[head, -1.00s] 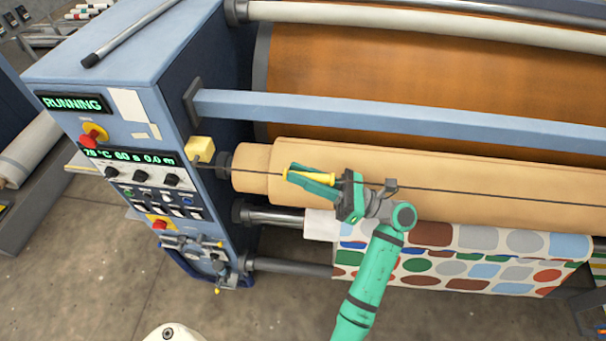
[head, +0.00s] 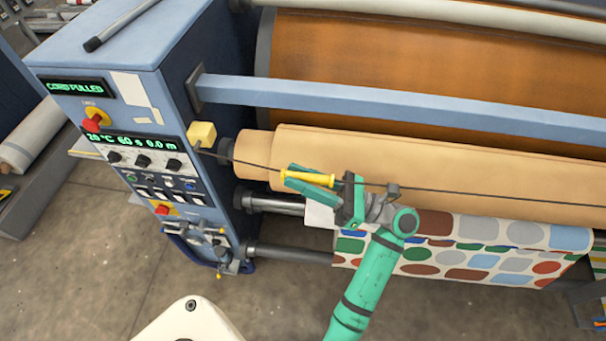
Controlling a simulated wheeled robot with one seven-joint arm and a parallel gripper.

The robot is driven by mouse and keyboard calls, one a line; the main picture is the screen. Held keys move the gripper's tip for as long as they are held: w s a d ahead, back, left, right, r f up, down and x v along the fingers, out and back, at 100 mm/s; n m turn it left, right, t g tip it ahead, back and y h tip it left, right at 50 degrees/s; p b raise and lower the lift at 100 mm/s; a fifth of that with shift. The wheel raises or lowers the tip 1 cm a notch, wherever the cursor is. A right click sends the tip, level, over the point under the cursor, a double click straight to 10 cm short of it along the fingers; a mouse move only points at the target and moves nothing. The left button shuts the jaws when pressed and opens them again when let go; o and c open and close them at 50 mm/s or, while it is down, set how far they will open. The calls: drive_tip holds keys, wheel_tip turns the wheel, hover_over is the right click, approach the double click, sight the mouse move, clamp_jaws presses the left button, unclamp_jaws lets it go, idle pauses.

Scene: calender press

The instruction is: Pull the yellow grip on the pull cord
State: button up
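The yellow grip (head: 309,178) sits on the thin dark pull cord (head: 480,194), in front of the tan roll. My green gripper (head: 308,180) is around the grip, its fingers on either side, and appears shut on it. The cord runs from a yellow box (head: 202,134) on the machine's side, slants down to the grip, then goes on to the right edge. It bends at the grip, drawn towards me. The display (head: 76,87) on the blue cabinet reads "CORD PULLED".
The control cabinet (head: 135,55) with red buttons and knobs stands left. A blue bar (head: 400,100) and the tan roll (head: 420,160) lie behind the gripper. Patterned cloth (head: 470,245) hangs below.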

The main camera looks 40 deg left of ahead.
drive_tip(key=shift+o, duration=1.3)
drive_tip(key=v, duration=1.1)
drive_tip(key=shift+s, duration=0.1)
